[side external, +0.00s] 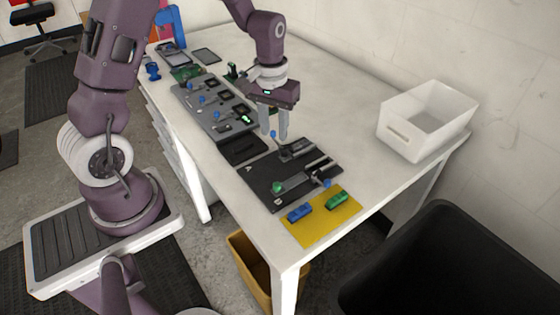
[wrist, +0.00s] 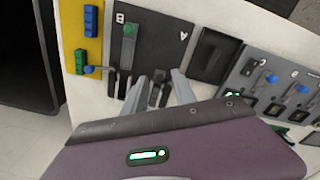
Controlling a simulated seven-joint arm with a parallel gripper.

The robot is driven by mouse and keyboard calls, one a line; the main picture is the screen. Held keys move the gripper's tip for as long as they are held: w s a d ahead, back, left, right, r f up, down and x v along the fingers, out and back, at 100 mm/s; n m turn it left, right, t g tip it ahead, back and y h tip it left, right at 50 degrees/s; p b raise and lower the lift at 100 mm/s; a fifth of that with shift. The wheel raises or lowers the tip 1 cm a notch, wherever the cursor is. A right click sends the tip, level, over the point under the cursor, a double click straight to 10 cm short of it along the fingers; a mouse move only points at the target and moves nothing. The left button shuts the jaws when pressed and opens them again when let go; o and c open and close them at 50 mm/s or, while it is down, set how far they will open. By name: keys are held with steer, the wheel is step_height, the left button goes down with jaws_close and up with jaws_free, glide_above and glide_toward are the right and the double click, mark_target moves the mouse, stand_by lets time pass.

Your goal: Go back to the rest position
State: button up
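My gripper (side external: 276,137) hangs fingers down above the far edge of a black board (side external: 272,186) on the white table. Its two fingers stand apart with nothing visibly held between them. In the wrist view my gripper (wrist: 159,76) also shows spread fingers, over grey and dark parts of the board (wrist: 165,32) marked A and B.
A yellow mat (side external: 318,232) carries a blue block (side external: 299,212) and a green block (side external: 337,201). A grey panel (side external: 200,98) with several blue knobs lies farther back. A white bin (side external: 398,139) stands at right. The table's right-back area is clear.

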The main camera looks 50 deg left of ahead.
steer(key=s+d+r+m+t, duration=0.1)
steer(key=s+d+r, duration=0.1)
steer(key=r, duration=0.4)
steer(key=s+d+r+m+t, duration=0.1)
steer(key=s+d+r, duration=0.1)
steer(key=r, duration=0.3)
steer(key=s+d+r+m+t, duration=0.1)
steer(key=s+r, duration=0.3)
steer(key=s, duration=0.4)
steer(key=s+d+r+m+t, duration=0.2)
steer(key=s+d+r, duration=0.2)
steer(key=s, duration=0.4)
steer(key=shift+s+d+m, duration=0.2)
steer(key=shift+m, duration=0.1)
